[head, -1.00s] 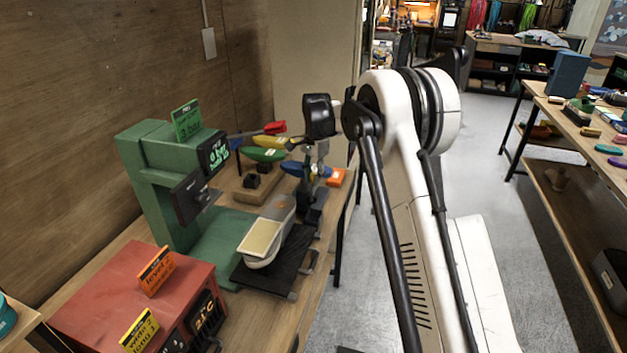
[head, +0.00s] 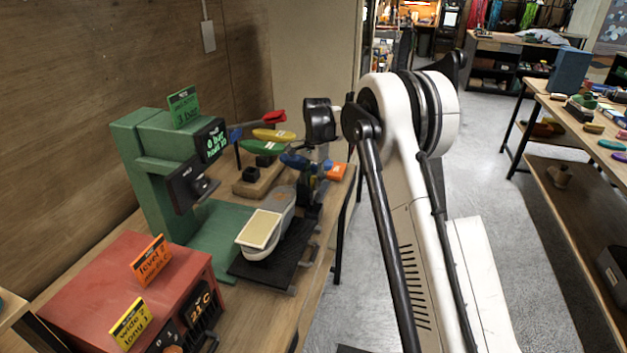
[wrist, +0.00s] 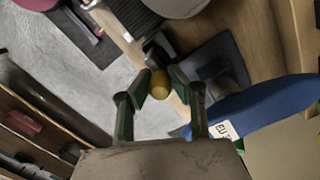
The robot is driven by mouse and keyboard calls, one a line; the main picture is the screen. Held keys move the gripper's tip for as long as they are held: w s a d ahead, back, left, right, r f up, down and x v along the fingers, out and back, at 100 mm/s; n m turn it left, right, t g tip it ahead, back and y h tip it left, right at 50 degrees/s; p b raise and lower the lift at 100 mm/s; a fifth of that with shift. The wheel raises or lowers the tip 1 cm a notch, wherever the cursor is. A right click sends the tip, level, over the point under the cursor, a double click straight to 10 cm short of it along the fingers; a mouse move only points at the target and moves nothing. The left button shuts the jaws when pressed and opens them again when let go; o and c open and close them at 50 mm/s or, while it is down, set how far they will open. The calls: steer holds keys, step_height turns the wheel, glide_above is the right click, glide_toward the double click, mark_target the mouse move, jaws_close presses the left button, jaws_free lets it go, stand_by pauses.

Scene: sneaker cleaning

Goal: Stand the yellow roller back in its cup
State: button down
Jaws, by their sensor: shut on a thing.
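In the wrist view the yellow roller (wrist: 160,84) sits between the green-edged fingertips of my gripper (wrist: 159,88), which is shut on it. Only its rounded yellow end shows clearly. Beside it, to the right, a dark square base (wrist: 205,62) carries a dark round piece (wrist: 222,86) that may be the cup; the roller appears apart from it. I cannot tell the height between them. In the head view my gripper is small and partly hidden among things at the bench's far right end, and the roller is hard to make out there.
A blue sole-shaped piece with a label (wrist: 258,105) lies close to my right finger. The aisle floor is clear.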

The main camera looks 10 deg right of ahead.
mark_target(314, 196)
steer(key=shift+f, duration=0.55)
steer(key=shift+b, duration=0.9)
stand_by(1.2)
steer(key=shift+f+b, duration=1.7)
steer(key=shift+f, duration=0.9)
steer(key=c, duration=1.5)
jaws_free()
steer(key=shift+c, duration=0.2)
steer(key=r, duration=1.2)
steer(key=shift+w+d, duration=0.3)
